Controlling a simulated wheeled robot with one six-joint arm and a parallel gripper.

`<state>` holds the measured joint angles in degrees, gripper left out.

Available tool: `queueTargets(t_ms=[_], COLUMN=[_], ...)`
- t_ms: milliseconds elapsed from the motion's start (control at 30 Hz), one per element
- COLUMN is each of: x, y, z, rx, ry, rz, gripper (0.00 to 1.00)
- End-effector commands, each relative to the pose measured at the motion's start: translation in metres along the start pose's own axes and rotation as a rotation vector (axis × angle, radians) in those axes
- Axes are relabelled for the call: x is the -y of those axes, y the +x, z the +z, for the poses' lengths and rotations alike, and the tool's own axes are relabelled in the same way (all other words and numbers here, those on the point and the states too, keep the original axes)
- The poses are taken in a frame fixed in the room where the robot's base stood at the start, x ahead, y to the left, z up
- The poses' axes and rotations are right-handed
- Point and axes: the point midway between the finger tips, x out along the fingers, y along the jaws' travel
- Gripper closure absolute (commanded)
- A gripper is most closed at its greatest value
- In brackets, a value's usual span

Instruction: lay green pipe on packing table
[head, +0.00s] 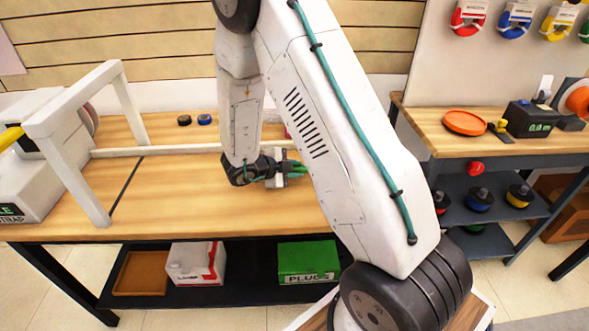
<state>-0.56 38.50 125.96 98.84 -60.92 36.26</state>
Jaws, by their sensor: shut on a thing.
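My gripper (284,173) is low over the wooden packing table (175,195), near its right part. It is shut on a green pipe (298,168), of which only short green parts show at the fingers. My own arm hides whatever extends to the right. I cannot tell whether the pipe touches the table top.
A white frame (75,150) and a white strapping machine (30,180) stand at the table's left. Two small rolls (194,120) lie at the back. A green plugs box (307,262) is on the shelf below. A side bench (490,148) holds an orange dish (464,122). The table's front middle is clear.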

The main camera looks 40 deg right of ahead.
Motion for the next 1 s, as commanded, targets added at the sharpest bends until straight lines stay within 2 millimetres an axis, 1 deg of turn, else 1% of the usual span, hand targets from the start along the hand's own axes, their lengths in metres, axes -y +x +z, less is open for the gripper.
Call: queueTargets(t_ms=[567,600,633,867,967,1000], x=[-0.010,-0.010,-0.011,-0.009,-0.001,-0.002], y=[0.004,0.004,0.004,0.002,-0.005,-0.013], z=[0.007,0.007,0.008,0.006,0.002,0.003], rx=[0.003,0.003,0.003,0.006,0.008,0.008], ry=[-0.004,-0.004,-0.004,-0.005,-0.003,-0.005], rz=[0.000,0.001,0.001,0.003,0.001,-0.001], gripper=[1.00,0.72,0.68,0.68,0.68,0.68])
